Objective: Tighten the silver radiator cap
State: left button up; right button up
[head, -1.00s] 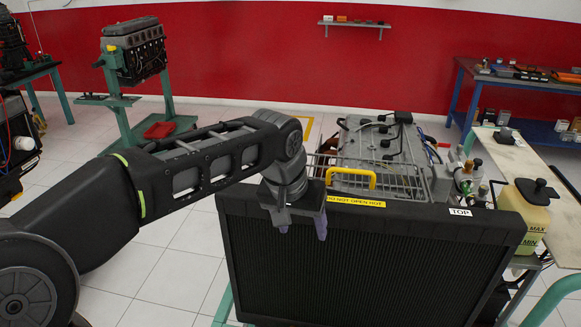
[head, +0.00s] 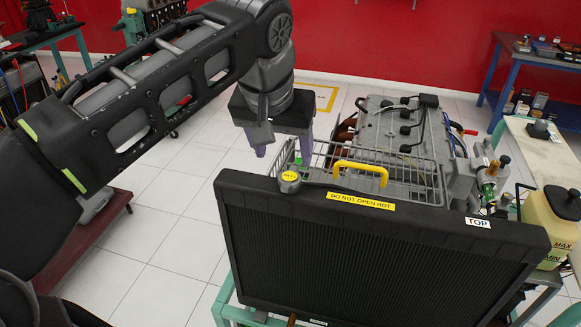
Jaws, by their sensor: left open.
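The silver radiator cap (head: 289,182), with a yellow top, sits at the upper left corner of the black radiator (head: 375,245). A yellow "DO NOT OPEN HOT" label (head: 361,200) lies to its right along the radiator's top edge. My left gripper (head: 283,150) points down with its two purple-grey fingers apart and empty. In the picture it is just above and behind the cap, and I see no contact between them. My right gripper is out of view.
A wire basket (head: 405,178) and a yellow handle (head: 360,174) stand right behind the radiator, in front of the engine (head: 400,135). A yellowish coolant tank (head: 552,220) is at the right.

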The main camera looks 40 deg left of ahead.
aim_at(290, 176)
pick_arm(q)
jog(key=x, duration=0.8)
jog(key=c, duration=1.3)
